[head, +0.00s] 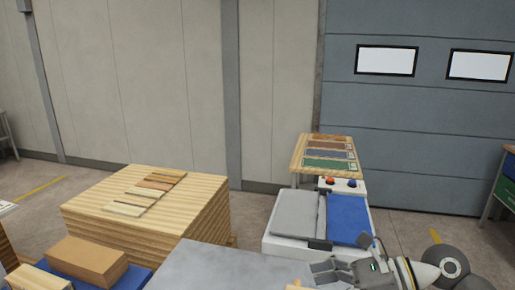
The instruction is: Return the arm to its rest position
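My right arm comes in from the lower right. Its gripper (327,273) points left, low in the head view, in front of the white machine (268,246) and near the grey table top (225,270). Its fingers are small and partly cut off by the bottom edge, so I cannot tell whether they are open or shut. I see nothing clearly held in it. My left gripper is not in view.
The machine has a grey cover (297,218) and a blue bed (348,222). Behind it a wooden stand (300,150) bears coloured panels. A large wooden block (190,215) bearing thin boards (150,192) stands left. A brown block (88,258) lies at lower left.

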